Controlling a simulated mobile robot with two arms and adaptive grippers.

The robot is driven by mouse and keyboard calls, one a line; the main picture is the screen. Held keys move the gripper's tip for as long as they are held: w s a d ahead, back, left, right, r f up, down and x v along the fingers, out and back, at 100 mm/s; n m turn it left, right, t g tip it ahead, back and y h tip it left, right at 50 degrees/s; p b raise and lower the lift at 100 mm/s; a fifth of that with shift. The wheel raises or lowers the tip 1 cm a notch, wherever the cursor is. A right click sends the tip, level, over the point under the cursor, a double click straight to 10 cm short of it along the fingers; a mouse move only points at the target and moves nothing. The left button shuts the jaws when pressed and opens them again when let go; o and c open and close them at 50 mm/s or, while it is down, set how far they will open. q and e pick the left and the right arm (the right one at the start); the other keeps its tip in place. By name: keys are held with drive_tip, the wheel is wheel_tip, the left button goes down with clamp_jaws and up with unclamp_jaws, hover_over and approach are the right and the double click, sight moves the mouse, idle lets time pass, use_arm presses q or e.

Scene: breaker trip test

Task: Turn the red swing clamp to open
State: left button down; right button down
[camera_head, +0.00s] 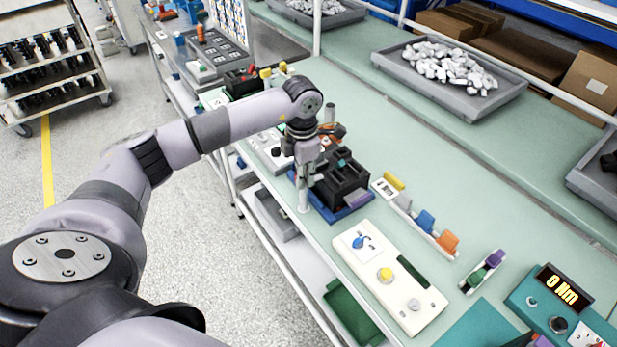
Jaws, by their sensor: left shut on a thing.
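My left gripper (305,186) points down at the front left corner of a black fixture block (343,178) on a blue base plate (345,212). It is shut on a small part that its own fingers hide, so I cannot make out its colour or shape. A pale upright post shows just below the fingers. An orange-red piece (334,131) shows behind the wrist, at the far side of the block; I cannot tell if it is the red swing clamp. No clearly red clamp shows elsewhere on the block. My right gripper is not in view.
A cream control box (390,278) with a yellow button stands right of the fixture. A rail with coloured pieces (426,221) and a teal meter reading 0 Nm (558,290) lie farther right. A grey tray of pale parts (450,80) stands behind.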

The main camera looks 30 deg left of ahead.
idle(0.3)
use_arm(q)
drive_tip(key=shift+f+m+b, duration=0.1)
drive_tip(key=shift+m+b, duration=0.35)
drive_tip(key=shift+m, duration=0.65)
drive_tip(key=shift+m+b, duration=0.5)
drive_tip(key=shift+m, duration=0.5)
